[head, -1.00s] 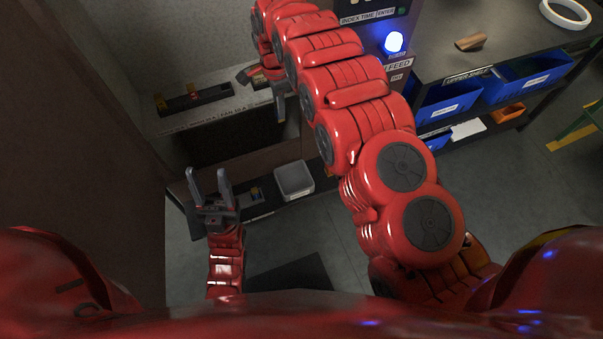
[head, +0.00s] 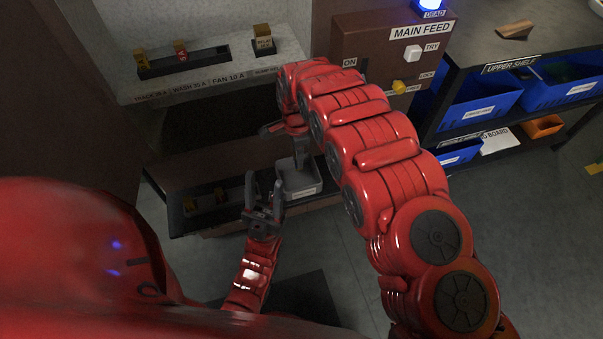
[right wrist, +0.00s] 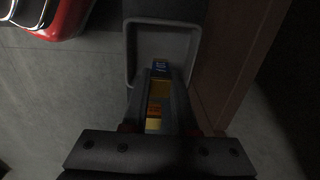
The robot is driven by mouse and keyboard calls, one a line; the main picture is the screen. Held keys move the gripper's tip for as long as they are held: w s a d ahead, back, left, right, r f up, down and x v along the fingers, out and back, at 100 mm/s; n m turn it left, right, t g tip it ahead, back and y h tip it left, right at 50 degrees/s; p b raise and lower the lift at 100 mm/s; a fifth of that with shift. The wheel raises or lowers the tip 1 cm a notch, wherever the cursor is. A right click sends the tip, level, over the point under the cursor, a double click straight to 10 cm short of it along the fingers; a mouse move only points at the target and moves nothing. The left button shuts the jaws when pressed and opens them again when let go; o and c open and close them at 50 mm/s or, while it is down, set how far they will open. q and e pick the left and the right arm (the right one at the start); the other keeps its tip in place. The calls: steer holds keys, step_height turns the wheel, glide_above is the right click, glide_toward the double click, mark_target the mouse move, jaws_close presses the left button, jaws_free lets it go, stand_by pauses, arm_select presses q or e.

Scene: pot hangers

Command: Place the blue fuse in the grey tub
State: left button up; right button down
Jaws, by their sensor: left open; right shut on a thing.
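The grey tub (head: 318,187) stands on the low shelf, and its rim (right wrist: 192,40) shows in the right wrist view. My right gripper (head: 301,160) is over the tub in the head view. The fuse is hidden in the head view. My left gripper (head: 264,190) is open and empty, just left of the tub.
A fuse rack (head: 185,65) with a yellow and a red fuse sits on the upper ledge, beside a labelled block (head: 263,42). The main feed panel (head: 385,45) stands behind my right arm. Small yellow items (head: 205,200) lie on the low shelf.

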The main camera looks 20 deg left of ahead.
step_height(320, 180, down, 7)
steer(key=shift+r, duration=0.1)
stand_by(0.3)
steer(key=c, duration=0.7)
jaws_free()
step_height(320, 180, up, 12)
steer(key=shift+r, duration=0.1)
stand_by(0.4)
